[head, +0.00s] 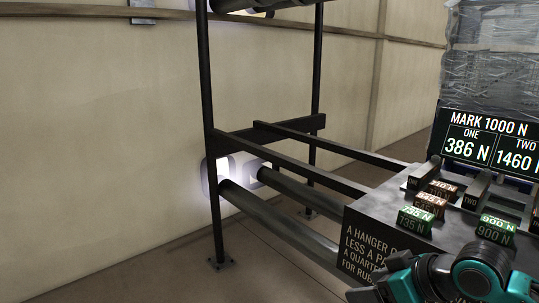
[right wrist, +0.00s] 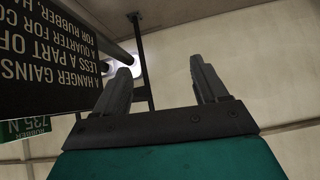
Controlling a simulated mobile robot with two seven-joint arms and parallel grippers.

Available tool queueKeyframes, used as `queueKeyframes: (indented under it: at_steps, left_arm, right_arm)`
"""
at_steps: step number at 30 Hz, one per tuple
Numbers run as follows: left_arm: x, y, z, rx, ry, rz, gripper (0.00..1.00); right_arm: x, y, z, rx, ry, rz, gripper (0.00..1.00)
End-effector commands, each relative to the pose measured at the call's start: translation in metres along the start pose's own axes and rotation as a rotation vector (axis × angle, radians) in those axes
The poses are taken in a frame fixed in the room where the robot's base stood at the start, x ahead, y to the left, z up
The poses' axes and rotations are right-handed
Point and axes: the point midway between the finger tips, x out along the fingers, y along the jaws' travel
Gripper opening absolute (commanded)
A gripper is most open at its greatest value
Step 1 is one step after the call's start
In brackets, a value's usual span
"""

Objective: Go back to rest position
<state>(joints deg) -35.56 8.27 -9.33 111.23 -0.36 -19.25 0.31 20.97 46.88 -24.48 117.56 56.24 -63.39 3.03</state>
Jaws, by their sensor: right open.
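My right gripper (right wrist: 161,66) shows in the right wrist view with its two dark fingers spread apart and nothing between them. Beyond the fingers are the pale wall and part of the pipe stand. In the head view my teal and black right arm is at the bottom right, in front of the dark box with white lettering (head: 372,244); its fingertips cannot be made out there. The same lettered box (right wrist: 48,60) is close on the left of the right wrist view. My left gripper is in neither view.
On the box stand several labelled blocks, including a green 735 N block (head: 415,221) and a green 900 N block (head: 495,230). Behind is a screen (head: 490,146) reading MARK 1000 N. A black pipe stand (head: 211,150) holds pipes (head: 275,222) at left.

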Motion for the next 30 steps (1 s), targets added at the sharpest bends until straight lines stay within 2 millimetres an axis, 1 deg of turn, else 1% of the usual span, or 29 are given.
queueKeyframes:
  at_steps: [1,3,5,6,8,9,11,13,15,18,21,24,30]
  left_arm:
    - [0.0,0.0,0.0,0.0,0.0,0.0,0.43]
    - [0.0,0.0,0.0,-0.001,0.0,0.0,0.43]
    - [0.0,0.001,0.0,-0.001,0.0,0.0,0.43]
    - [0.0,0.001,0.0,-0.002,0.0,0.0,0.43]
    - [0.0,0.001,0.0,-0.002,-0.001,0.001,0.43]
    - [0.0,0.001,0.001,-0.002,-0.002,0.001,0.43]
    - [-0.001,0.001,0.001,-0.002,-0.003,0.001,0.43]
    - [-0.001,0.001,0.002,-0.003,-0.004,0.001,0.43]
    - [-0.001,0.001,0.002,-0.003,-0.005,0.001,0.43]
    - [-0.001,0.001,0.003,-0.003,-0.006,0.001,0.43]
    - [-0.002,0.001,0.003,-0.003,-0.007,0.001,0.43]
    - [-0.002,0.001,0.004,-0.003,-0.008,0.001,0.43]
    - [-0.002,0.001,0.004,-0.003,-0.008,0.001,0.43]
  right_arm:
    - [0.019,-0.008,0.015,0.035,0.031,-0.001,0.72]
    - [0.038,-0.014,0.032,0.07,0.081,0.021,0.72]
    - [0.052,-0.02,0.049,0.099,0.116,0.046,0.72]
    - [0.06,-0.024,0.061,0.12,0.137,0.066,0.72]
    - [0.07,-0.03,0.082,0.148,0.163,0.099,0.72]
    - [0.075,-0.035,0.097,0.165,0.177,0.123,0.72]
    - [0.081,-0.042,0.12,0.188,0.192,0.164,0.72]
    - [0.084,-0.051,0.149,0.209,0.201,0.215,0.72]
    - [0.085,-0.061,0.177,0.221,0.201,0.263,0.72]
    - [0.081,-0.075,0.211,0.226,0.192,0.322,0.72]
    - [0.077,-0.086,0.235,0.221,0.179,0.362,0.72]
    - [0.073,-0.091,0.247,0.215,0.171,0.383,0.72]
    - [0.072,-0.093,0.251,0.209,0.17,0.391,0.72]
